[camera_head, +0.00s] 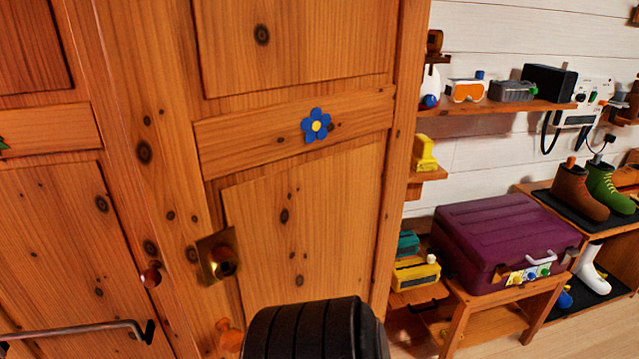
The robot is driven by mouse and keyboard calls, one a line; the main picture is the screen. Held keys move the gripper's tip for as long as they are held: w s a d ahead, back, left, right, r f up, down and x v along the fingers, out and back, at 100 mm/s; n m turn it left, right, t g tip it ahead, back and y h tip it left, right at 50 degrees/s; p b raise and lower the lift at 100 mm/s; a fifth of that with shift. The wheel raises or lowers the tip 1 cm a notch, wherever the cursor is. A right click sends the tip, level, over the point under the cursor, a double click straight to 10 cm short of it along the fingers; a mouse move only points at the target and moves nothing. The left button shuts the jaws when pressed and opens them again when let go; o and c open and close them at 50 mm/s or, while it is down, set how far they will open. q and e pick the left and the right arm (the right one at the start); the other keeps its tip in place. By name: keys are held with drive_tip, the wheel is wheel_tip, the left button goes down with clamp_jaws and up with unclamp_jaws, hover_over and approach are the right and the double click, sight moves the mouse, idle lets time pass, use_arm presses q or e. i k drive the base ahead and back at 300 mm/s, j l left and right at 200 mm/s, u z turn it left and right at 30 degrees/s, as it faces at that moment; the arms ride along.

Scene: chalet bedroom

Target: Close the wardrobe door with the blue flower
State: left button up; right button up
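The wooden wardrobe door (305,205) with the blue flower (315,125) fills the middle of the head view. The flower has a yellow centre and sits on the door's cross rail. A brass plate (218,255) is on the door's left stile, below the rail. The door stands close to the neighbouring wardrobe front; I cannot tell whether it is flush. A black ribbed part (315,330), apparently of my arm, is low in front of the door. I cannot tell whether it touches the door. Neither gripper's fingers show.
Another wooden door panel (50,230) is at the left, with a metal bar (80,331) low on it. A small round wooden knob (152,274) is near the seam. At the right, a purple case (505,240) sits on a low stand, beside shelves with boots (580,190).

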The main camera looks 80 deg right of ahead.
sight(280, 134)
drive_tip(key=z, duration=2.7)
